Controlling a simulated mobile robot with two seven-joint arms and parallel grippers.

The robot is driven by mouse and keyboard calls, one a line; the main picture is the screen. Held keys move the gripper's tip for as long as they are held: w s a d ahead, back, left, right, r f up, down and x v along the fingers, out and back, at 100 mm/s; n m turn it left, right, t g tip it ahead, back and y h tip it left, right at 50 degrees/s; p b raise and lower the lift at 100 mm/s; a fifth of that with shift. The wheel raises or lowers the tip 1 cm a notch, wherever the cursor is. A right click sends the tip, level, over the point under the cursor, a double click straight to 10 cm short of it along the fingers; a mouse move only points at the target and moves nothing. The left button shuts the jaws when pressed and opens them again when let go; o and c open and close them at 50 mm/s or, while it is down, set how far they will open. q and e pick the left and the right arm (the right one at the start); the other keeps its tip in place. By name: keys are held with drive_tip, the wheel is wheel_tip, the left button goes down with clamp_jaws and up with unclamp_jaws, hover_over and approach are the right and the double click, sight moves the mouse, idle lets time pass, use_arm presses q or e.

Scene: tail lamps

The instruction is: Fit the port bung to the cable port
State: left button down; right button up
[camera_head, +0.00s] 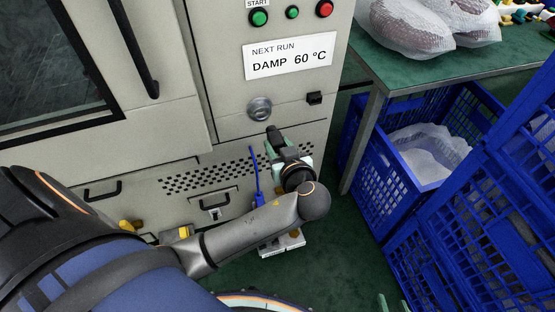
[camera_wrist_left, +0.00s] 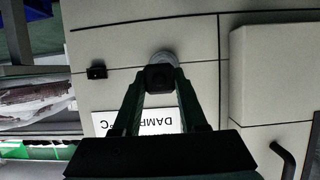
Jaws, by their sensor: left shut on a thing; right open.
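My left gripper (camera_head: 277,142) reaches up in front of the cabinet and is shut on a small dark port bung (camera_head: 273,132). In the left wrist view the bung (camera_wrist_left: 160,78) sits between the fingertips of the left gripper (camera_wrist_left: 161,84). The round metallic cable port (camera_head: 259,108) is on the pale cabinet front, just above and left of the bung in the head view. In the left wrist view the port (camera_wrist_left: 163,57) is partly hidden behind the bung. I cannot tell whether they touch. My right gripper (camera_head: 392,303) shows only its green fingertips, apart, at the bottom edge.
A black fitting (camera_head: 314,98) sticks out right of the port. A label (camera_head: 290,56) and buttons (camera_head: 259,18) are above. A blue strip (camera_head: 256,175) hangs below by the vents. A green table (camera_head: 425,62) and blue crates (camera_head: 375,170) stand to the right.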

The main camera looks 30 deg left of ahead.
sight(269, 128)
use_arm(q)
drive_tip(key=shift+s+f, duration=0.25)
drive_tip(key=shift+f, duration=0.5)
drive_tip(key=shift+d, duration=0.1)
drive_tip(key=shift+w+a+r+b, duration=0.1)
drive_tip(key=shift+w+a+b, duration=0.1)
drive_tip(key=shift+w+a, duration=0.85)
drive_tip(key=shift+w+a+b, duration=0.2)
drive_tip(key=shift+w+a, duration=0.6)
drive_tip(key=shift+a, duration=0.3)
drive_tip(key=shift+w+a, duration=0.1)
drive_tip(key=shift+a, duration=0.05)
drive_tip(key=shift+w+a+b, duration=0.3)
drive_tip(key=shift+w+a, duration=0.55)
drive_tip(key=shift+a, duration=0.15)
drive_tip(key=shift+w+a, duration=0.1)
